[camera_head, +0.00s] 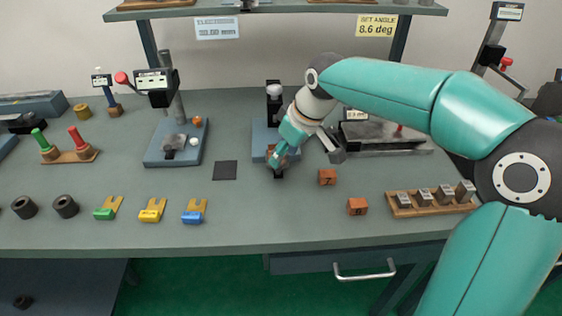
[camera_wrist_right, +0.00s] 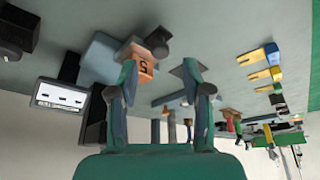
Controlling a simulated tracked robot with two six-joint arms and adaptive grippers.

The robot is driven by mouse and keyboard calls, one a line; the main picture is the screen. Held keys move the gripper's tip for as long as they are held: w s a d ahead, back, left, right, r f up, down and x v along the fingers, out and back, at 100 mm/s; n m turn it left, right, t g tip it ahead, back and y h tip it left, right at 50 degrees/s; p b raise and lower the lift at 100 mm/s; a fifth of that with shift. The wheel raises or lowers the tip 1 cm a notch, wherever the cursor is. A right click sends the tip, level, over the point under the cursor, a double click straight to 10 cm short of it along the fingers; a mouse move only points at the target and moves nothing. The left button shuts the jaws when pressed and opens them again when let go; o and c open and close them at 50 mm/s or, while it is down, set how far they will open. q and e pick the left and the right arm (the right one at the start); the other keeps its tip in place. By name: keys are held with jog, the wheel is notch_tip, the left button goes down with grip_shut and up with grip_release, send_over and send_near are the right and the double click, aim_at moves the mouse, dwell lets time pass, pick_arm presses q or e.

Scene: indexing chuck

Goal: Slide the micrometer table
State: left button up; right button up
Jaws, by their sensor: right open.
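My right gripper (camera_head: 280,165) reaches in from the right, over the front of a blue-based fixture (camera_head: 260,138) with a black post and pale round top (camera_head: 274,90). This may be the micrometer table; I cannot tell for sure. My arm hides part of it. In the right wrist view my gripper (camera_wrist_right: 158,82) is open, its fingers apart. An orange block (camera_wrist_right: 144,66) marked 5 and a dark round knob (camera_wrist_right: 155,42) show beyond the left finger, by the blue base (camera_wrist_right: 98,58). I cannot tell whether a finger touches them. My left gripper is not in view.
A grey device (camera_head: 385,137) with a small display stands behind my right arm. Orange numbered cubes (camera_head: 327,177) (camera_head: 357,206) lie in front. A wooden rack (camera_head: 430,208) of metal blocks is at right. A dark square (camera_head: 225,170) lies left of my gripper. Another blue-based fixture (camera_head: 160,158) stands further left.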

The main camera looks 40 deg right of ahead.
aim_at(281, 166)
jog(key=shift+x, duration=2)
jog(key=shift+s, duration=0.1)
jog(key=shift+c, duration=0.4)
grip_shut()
